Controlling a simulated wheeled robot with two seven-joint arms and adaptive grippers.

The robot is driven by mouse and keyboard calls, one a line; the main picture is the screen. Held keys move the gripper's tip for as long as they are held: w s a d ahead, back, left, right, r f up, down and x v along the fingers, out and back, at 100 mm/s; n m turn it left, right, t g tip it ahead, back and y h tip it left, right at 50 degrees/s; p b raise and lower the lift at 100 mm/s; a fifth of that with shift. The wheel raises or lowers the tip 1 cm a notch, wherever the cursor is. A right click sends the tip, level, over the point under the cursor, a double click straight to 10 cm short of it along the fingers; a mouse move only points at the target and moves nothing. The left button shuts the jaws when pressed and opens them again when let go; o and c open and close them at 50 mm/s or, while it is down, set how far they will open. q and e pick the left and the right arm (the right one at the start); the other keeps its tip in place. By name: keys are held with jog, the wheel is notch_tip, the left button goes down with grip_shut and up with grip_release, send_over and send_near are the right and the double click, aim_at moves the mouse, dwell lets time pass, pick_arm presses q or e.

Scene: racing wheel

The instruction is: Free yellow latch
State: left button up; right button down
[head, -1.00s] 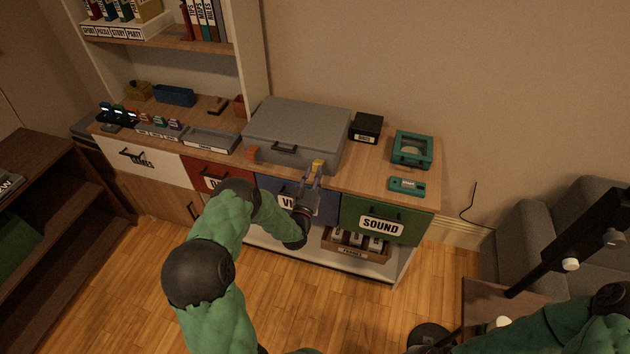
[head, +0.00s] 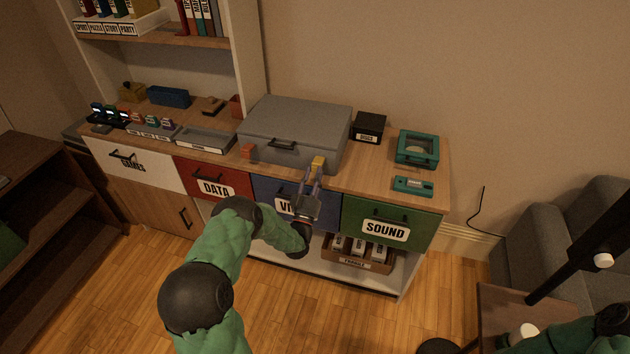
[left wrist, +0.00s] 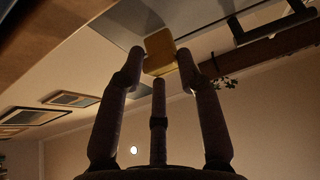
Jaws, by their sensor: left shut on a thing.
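The grey case (head: 293,125) lies closed on the cabinet top, its dark handle on the front face. The yellow latch (head: 318,162) is at the case's right front, and an orange latch (head: 248,151) is at its left front. My left gripper (head: 314,173) reaches up from the front and is shut on the yellow latch. In the left wrist view the fingertips (left wrist: 161,62) are around the yellow latch (left wrist: 160,45), which partly shows between them. Whether the latch is loose from the case cannot be told. My right gripper is not visible; only part of that arm shows at lower right.
The wooden cabinet has white, red, blue and green (head: 384,222) drawers below the case. A black box (head: 369,127) and teal devices (head: 416,148) stand right of the case. Grey trays (head: 205,141) and small items are at left. A grey sofa (head: 602,220) is at right.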

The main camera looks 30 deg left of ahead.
pick_arm(q)
jog(key=shift+a, duration=0.15)
jog(key=o, duration=0.9)
jog(key=shift+o, duration=1.1)
jog(key=shift+w+f, duration=0.1)
jog(key=shift+w, duration=0.05)
jog(key=v, duration=1.2)
